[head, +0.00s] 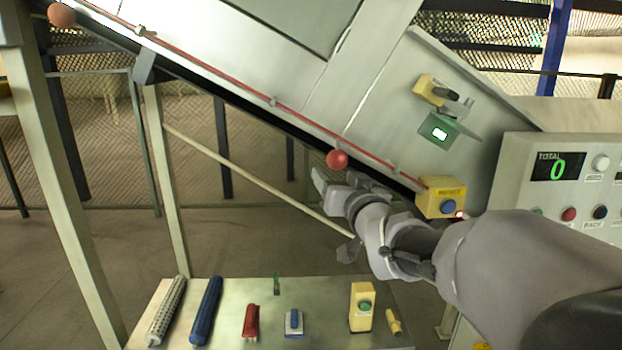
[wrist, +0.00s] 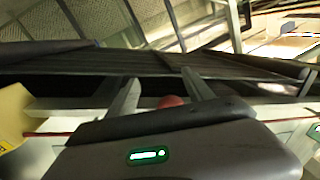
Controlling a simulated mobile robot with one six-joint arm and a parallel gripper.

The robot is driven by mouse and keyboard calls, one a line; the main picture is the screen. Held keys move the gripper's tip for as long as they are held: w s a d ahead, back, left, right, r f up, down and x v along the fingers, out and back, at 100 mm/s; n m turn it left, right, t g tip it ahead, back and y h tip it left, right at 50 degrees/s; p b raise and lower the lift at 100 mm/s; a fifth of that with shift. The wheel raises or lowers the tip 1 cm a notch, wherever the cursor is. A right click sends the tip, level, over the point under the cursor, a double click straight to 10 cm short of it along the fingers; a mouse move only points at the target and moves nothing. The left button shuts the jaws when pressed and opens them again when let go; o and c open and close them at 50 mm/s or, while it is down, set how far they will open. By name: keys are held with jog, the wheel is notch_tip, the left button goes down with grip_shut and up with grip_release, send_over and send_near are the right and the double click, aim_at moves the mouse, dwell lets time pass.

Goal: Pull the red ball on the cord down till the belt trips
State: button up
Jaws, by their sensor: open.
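The red ball (head: 337,159) hangs on the thin red cord (head: 300,118) that runs along the sloping conveyor's side. My gripper (head: 334,176) is open, just below and right of the ball in the head view. In the wrist view the two fingers of my gripper (wrist: 160,84) stand apart. The top of the red ball (wrist: 172,101) shows between them, its lower part hidden by the gripper body. I cannot tell whether a finger touches it. The belt (wrist: 90,62) lies beyond the ball in the wrist view.
A yellow reset box (head: 440,198) with a blue button sits at the cord's lower end, close to my arm. A control panel (head: 567,145) reading 0 stands right. Below is a table (head: 325,335) with rollers and small items. Another ball (head: 61,15) is at upper left.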

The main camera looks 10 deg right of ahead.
jog(key=s+d+p, duration=0.2)
jog(key=s, duration=1.5)
jog(key=shift+s, duration=0.15)
